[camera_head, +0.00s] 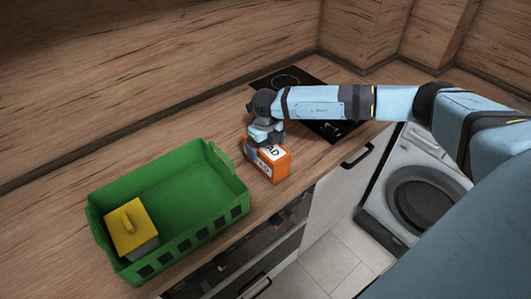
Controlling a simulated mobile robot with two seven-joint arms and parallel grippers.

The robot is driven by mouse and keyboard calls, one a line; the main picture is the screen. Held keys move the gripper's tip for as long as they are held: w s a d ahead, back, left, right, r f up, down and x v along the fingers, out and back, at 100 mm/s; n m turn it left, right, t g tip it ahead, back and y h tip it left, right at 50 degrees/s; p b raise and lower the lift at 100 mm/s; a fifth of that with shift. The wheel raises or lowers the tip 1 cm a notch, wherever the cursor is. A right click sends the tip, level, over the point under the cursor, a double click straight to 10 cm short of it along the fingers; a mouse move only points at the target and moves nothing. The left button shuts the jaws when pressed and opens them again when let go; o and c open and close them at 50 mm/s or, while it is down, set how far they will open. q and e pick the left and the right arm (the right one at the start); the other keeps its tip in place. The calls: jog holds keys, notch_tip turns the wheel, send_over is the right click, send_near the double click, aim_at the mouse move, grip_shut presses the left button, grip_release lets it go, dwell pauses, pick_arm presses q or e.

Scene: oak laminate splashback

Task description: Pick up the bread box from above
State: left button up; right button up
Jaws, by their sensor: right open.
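The bread box (273,169) is a small orange box with a white lettered label on its top. It stands on the wooden counter, to the right of a green basket, near the counter's front edge. My right gripper (264,146) is open at the back left part of the box's top, pointing down. Its fingers partly hide the label. I cannot tell whether the fingers touch the box. My left gripper is not in view.
The green basket (215,207) stands at the left with a yellow-lidded container (130,227) in its left end. A black cooktop (292,77) lies behind my right arm. A washing machine (420,190) stands at the right. Bare counter lies behind the basket.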

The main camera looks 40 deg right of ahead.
jog(key=shift+f, duration=0.45)
jog(key=shift+s, duration=0.1)
jog(key=shift+c, duration=0.2)
jog(key=c, duration=1.1)
jog(key=shift+c, duration=0.2)
jog(key=shift+r, duration=0.2)
